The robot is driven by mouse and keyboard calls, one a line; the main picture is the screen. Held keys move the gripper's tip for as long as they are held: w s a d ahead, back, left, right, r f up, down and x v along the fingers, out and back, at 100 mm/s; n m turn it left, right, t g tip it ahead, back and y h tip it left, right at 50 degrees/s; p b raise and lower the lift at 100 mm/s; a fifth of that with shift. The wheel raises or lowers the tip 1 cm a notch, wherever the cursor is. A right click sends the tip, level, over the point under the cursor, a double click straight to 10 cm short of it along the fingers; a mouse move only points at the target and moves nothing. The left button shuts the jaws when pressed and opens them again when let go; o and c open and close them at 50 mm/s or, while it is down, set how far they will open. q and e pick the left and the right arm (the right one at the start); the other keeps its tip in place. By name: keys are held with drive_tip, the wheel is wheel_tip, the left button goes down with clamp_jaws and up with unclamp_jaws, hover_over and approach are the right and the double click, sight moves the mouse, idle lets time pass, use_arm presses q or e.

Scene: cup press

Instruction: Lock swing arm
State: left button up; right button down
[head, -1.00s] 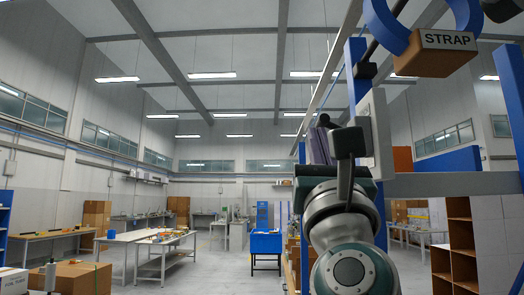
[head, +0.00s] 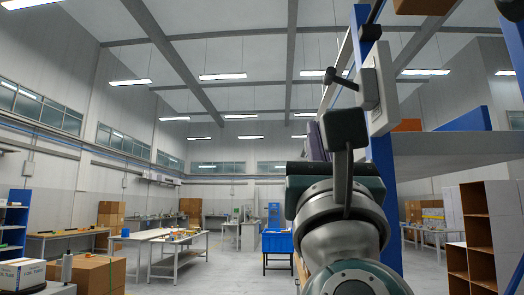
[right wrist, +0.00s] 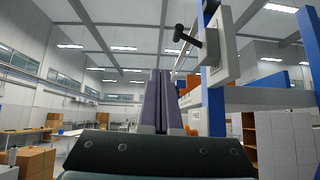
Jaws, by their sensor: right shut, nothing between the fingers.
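The swing arm appears to be the short black handle (head: 343,79) with a thick knob at its left end. It sticks out to the left from a pale grey plate (head: 381,95) on a blue post (head: 384,165). The handle also shows in the right wrist view (right wrist: 187,37). My right gripper (right wrist: 160,73) points up and away with its purple-grey fingers together and empty. In the head view its fingers (head: 313,141) are partly hidden behind my wrist. The handle is above and right of the fingertips, apart from them. My left gripper is not in view.
A pale shelf board (head: 455,150) runs right from the blue post at the height of my right wrist. A brown compartment shelf (head: 480,230) stands below right. Cartons (head: 88,273) and worktables (head: 178,240) stand at left. The floor in the middle is open.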

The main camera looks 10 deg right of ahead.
drive_tip(key=v, duration=0.2)
drive_tip(key=b+v, duration=0.1)
drive_tip(key=v, duration=0.1)
drive_tip(key=shift+a+b, duration=0.3)
drive_tip(key=shift+a, duration=0.05)
